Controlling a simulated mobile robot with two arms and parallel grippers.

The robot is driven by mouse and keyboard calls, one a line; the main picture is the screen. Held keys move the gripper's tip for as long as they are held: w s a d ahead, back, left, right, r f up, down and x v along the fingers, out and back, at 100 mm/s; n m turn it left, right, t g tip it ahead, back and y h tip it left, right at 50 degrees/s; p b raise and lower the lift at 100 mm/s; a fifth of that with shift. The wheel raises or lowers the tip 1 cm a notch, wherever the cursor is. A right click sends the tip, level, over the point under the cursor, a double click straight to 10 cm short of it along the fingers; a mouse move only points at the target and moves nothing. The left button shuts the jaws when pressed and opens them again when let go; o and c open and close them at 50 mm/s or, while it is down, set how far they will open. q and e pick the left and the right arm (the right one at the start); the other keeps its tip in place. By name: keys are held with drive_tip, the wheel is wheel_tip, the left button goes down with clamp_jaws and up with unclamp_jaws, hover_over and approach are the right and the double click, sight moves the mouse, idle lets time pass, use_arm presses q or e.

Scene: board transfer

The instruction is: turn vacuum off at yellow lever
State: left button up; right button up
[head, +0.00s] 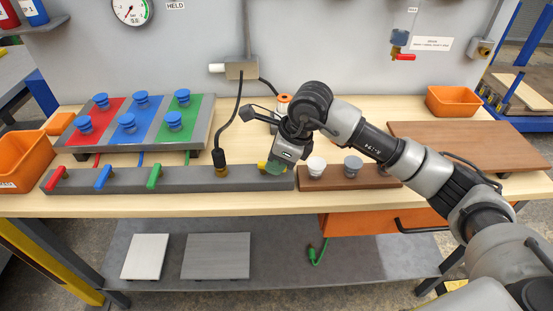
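The grey manifold bar (190,181) lies along the front of the bench. A yellow lever (262,166) shows as a small patch near its right end, mostly hidden behind my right gripper (276,168). The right gripper points down at the lever, touching it or very close; I cannot tell which. Its fingers are too hidden to tell open from shut. The red lever (57,175), blue lever (103,177) and green lever (154,177) stand tilted on the same bar. A round gauge (132,9) hangs on the wall beside a HELD label. My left gripper is not in view.
A tray with red, blue and green panels (127,124) carries several blue suction cups behind the bar. A brown block (345,177) with white and grey knobs stands right of the gripper. A black hose (232,115) rises from the bar. A brown board (470,146) lies at right.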

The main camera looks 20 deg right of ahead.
clamp_jaws()
drive_tip(key=shift+w+d+f+n+b, duration=0.15)
drive_tip(key=shift+w+n+b, duration=0.1)
drive_tip(key=shift+n+b, duration=0.45)
drive_tip(key=shift+w+n+g+b, duration=0.15)
drive_tip(key=shift+n+g+b, duration=0.35)
drive_tip(key=shift+n+b, duration=0.15)
drive_tip(key=shift+r+y, duration=0.2)
drive_tip(key=shift+y, duration=0.1)
drive_tip(key=shift+o, duration=2.1)
unclamp_jaws()
drive_tip(key=v, duration=1)
drive_tip(key=shift+r, duration=0.4)
